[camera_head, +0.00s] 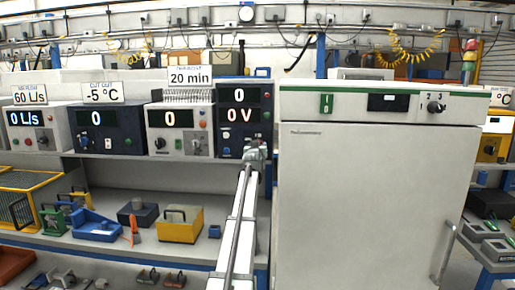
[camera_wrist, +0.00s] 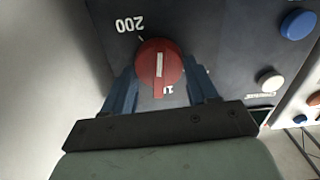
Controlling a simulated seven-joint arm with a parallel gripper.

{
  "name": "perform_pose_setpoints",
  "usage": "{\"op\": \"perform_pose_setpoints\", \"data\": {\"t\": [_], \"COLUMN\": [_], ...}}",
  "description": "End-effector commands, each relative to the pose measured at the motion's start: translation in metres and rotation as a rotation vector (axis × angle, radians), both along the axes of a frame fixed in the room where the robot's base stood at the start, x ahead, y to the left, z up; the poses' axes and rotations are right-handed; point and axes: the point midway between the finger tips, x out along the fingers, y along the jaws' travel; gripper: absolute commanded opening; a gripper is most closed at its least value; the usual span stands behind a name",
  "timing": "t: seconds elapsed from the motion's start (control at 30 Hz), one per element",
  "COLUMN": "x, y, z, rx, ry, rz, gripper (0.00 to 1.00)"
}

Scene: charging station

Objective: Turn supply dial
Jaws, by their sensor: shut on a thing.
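The supply dial is a round red knob (camera_wrist: 158,62) with a pale pointer bar, on a dark panel (camera_wrist: 215,45) in the wrist view. An upside-down "200" is printed near the dial's upper left, and a partly hidden mark lies below it. My gripper (camera_wrist: 163,85) has one blue finger on each side of the dial and is shut on it. In the head view my gripper (camera_head: 255,150) is at the lower right of the dark supply unit (camera_head: 228,139), whose displays read "0" and "0 V". My gripper hides the dial there.
Several instruments stand left of the supply unit, including a grey one (camera_head: 180,147) under a "20 min" sign. A large white cabinet (camera_head: 375,190) stands close on the right. The shelf below holds a yellow box (camera_head: 180,225) and a blue tray (camera_head: 96,228).

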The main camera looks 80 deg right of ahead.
Motion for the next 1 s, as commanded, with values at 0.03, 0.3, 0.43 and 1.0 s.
{"op": "perform_pose_setpoints", "data": {"t": [0.03,0.3,0.43,1.0], "x": [0.0002,0.0010,0.0016,0.0034], "y": [0.0000,0.0000,0.0000,0.0000], "z": [0.0000,-0.0004,-0.0006,-0.0021], "rx": [0.000,0.001,0.001,0.002], "ry": [0.016,0.183,0.302,0.780], "rz": [0.000,0.000,0.000,-0.001], "gripper": [0.28,0.28,0.28,0.28]}}
